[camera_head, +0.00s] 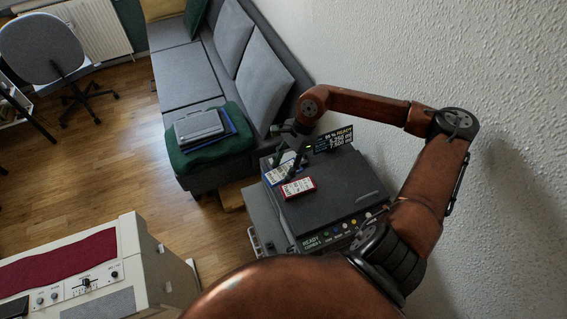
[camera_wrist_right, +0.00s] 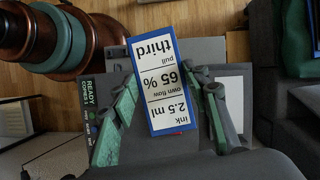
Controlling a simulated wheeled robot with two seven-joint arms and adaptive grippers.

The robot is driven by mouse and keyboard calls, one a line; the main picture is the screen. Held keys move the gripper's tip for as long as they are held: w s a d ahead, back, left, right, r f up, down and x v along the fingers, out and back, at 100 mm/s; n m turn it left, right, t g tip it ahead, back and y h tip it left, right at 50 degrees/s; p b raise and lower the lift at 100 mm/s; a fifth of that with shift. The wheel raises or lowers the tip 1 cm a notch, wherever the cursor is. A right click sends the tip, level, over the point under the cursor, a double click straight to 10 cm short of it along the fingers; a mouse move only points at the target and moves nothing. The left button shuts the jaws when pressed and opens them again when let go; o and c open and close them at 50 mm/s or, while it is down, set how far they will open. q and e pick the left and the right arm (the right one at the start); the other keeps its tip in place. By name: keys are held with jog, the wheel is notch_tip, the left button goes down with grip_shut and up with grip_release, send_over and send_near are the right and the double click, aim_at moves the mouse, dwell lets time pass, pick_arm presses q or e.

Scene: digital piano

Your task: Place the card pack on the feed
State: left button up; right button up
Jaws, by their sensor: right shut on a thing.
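My right gripper (camera_head: 286,164) reaches down over the dark printer-like machine (camera_head: 338,190). It is shut on a blue-edged card pack (camera_head: 283,175) with a white printed label. In the right wrist view the pack (camera_wrist_right: 162,79) lies between the two green-sided fingers, its label reading "2.5 ml ink", "own flow 65 %" and "pull third". The pack is at the machine's left top edge; I cannot tell whether it touches the surface. A red pack (camera_head: 298,188) with a white label lies on the machine's top beside it. Which part is the feed is not clear. My left gripper is out of view.
A small display (camera_head: 333,140) stands at the machine's back, and a lit button panel (camera_head: 345,232) runs along its front. The textured wall (camera_head: 500,80) is close on the right. A grey sofa (camera_head: 195,75) with a green cushion stands behind. A cream console (camera_head: 140,262) stands front left.

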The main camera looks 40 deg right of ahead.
jog(key=shift+w+d+f+m+t+b, duration=0.1)
jog(key=shift+d+f+m+t+b, duration=0.2)
jog(key=shift+d+m, duration=0.45)
jog(key=shift+w+d+m, duration=0.1)
jog(key=shift+w+m, duration=0.1)
jog(key=shift+m, duration=0.05)
jog(key=w+d+f+b, duration=0.1)
jog(key=w+d+f, duration=0.3)
jog(key=w+d, duration=0.25)
send_over(283, 161)
jog(key=d, duration=0.1)
jog(key=f, duration=0.3)
jog(key=f+b, duration=0.1)
jog(key=shift+s+f, duration=0.4)
jog(key=shift+w+d+f, duration=0.15)
jog(key=shift+w+f, duration=0.05)
jog(key=shift+f, duration=0.1)
notch_tip(283, 161, down, 3)
jog(key=shift+w+d+f, duration=0.1)
jog(key=shift+f, duration=0.1)
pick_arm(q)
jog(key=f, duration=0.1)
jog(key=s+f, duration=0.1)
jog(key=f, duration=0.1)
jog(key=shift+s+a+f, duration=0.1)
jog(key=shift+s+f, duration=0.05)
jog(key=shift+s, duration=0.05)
pick_arm(e)
jog(key=shift+r, duration=0.1)
